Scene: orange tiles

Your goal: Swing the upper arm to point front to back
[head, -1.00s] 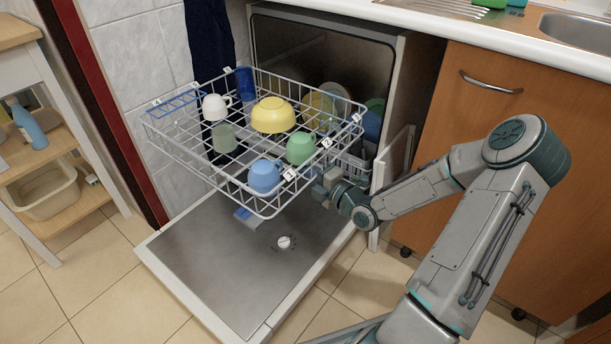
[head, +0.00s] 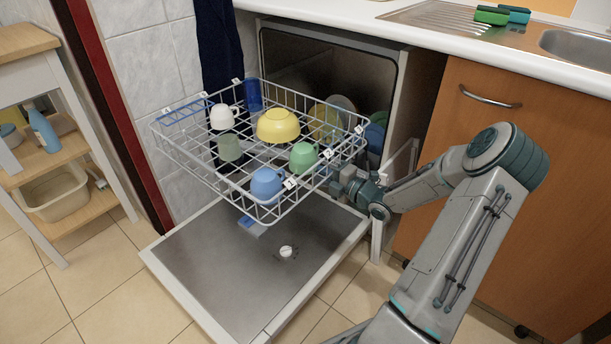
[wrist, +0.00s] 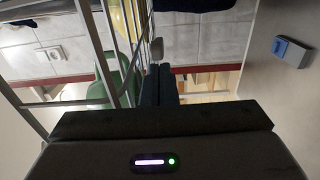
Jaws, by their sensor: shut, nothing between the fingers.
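The upper rack (head: 205,172) of the dishwasher is pulled out over the open door. The upper arm, presumably a spray arm under this rack, I cannot make out clearly in the head view. My gripper (head: 334,182) is at the right side of the rack, near its lower edge and partly behind wires. In the wrist view my gripper (wrist: 160,72) has its dark fingers together with nothing held between them. A small pale rounded piece (wrist: 157,48) shows just beyond the fingertips; I cannot tell whether it belongs to the spray arm or whether the fingers touch it.
The rack holds a yellow bowl (head: 278,126), a blue mug (head: 266,184), a green mug (head: 303,157) and a white mug (head: 222,116). The open door (head: 225,275) lies below. A cabinet (head: 440,145) stands right. A shelf (head: 85,200) stands left.

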